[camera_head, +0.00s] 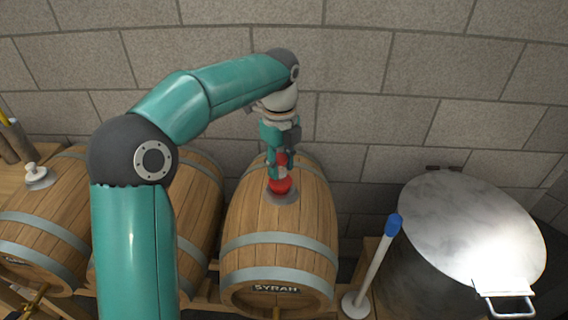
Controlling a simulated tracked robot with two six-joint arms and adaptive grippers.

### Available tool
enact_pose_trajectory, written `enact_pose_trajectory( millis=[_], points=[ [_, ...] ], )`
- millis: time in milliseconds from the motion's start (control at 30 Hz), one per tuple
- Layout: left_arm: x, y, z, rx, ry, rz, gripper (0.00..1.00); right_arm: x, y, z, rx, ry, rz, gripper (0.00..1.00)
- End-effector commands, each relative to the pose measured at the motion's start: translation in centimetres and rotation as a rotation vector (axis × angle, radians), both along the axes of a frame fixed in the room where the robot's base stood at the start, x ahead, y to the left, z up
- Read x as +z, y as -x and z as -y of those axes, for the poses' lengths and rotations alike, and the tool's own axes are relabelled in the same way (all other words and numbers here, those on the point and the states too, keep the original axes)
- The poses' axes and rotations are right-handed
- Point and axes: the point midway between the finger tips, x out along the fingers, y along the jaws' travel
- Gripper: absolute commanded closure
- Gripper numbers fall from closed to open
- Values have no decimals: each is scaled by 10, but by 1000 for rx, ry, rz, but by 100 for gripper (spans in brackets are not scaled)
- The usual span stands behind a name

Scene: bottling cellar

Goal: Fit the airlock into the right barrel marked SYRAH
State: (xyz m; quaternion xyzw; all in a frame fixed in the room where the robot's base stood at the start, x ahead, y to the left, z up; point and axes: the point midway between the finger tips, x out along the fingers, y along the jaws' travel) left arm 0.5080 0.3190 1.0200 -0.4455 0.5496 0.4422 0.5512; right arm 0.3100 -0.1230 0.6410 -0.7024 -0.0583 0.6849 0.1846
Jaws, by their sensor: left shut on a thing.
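The barrel marked SYRAH (243,211) lies on its side in the middle of the view, with its dark name plate (277,288) on the front end. My left gripper (281,164) is above the top of this barrel, pointing down, and is shut on the airlock. The airlock's red lower part (280,186) shows just below the fingers, at the round grey plate (282,197) on the barrel's top. The fingers hide most of the airlock's upper part. I cannot tell whether the red part sits in the opening or just above it. My right gripper is not in view.
Another barrel (198,205) stands close on the left, partly behind my left arm. A far-left barrel (39,222) carries a white stopper (35,174). On the right are a blue-topped post (375,262) and a large vessel with a metal lid (465,225). A block wall (350,60) closes the back.

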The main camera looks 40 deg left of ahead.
Motion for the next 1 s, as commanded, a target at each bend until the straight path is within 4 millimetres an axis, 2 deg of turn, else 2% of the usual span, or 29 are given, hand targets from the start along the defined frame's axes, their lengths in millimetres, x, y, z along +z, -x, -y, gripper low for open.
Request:
enact_pose_trajectory(
  millis=[433, 1000],
  points=[
    [-1, 0, 0, 1, 0, 1, 100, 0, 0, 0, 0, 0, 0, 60],
    [-11, 0, -1, 1, 0, 0, 100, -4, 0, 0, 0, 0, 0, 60]
  ],
)
